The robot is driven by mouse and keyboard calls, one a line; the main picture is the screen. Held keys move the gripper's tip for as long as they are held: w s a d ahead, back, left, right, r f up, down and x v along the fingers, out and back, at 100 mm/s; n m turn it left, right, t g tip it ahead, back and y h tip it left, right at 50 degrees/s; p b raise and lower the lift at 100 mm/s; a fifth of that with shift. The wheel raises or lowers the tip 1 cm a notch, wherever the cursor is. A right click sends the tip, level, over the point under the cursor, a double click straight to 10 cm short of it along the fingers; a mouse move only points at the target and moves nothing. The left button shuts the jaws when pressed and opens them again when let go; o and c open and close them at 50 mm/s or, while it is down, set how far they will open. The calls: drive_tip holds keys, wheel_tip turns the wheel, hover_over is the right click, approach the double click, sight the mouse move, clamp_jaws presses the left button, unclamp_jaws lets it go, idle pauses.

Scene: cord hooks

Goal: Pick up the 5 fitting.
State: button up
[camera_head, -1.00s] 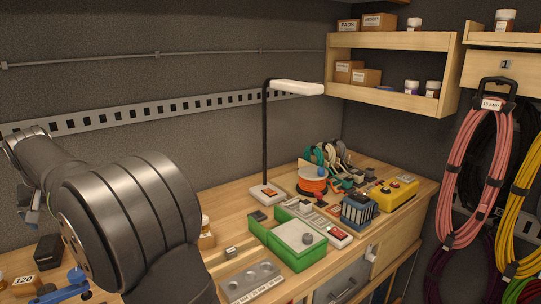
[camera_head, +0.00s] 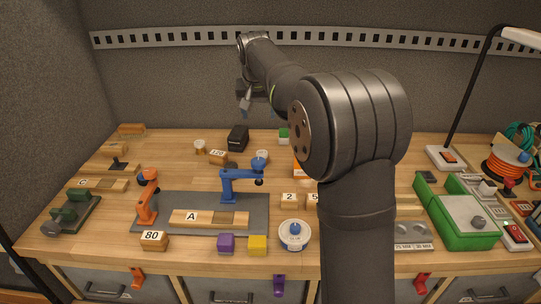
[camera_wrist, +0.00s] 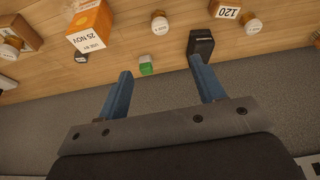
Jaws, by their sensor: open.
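My gripper (camera_head: 258,108) is raised over the back of the bench, well behind and above that block. In the wrist view, my gripper (camera_wrist: 160,72) has its two blue fingers wide apart with nothing between them. The block marked 5 does not show in the wrist view.
A white round container (camera_head: 294,238) is in front. A black box (camera_head: 238,138) and an orange box (camera_wrist: 90,24) lie near my gripper.

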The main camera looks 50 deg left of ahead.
drive_tip(key=w+a+f+n+g+h, duration=0.1)
drive_tip(key=w+a+f+h, duration=0.1)
drive_tip(key=w+a+f, duration=0.3)
drive_tip(key=n+g+h, duration=0.1)
drive_tip(key=n+g, duration=0.1)
hover_over(262, 153)
wheel_tip(262, 153, down, 8)
drive_tip(key=shift+f, duration=0.15)
wheel_tip(262, 153, down, 8)
drive_tip(key=shift+r, duration=0.15)
drive_tip(key=c, duration=1.1)
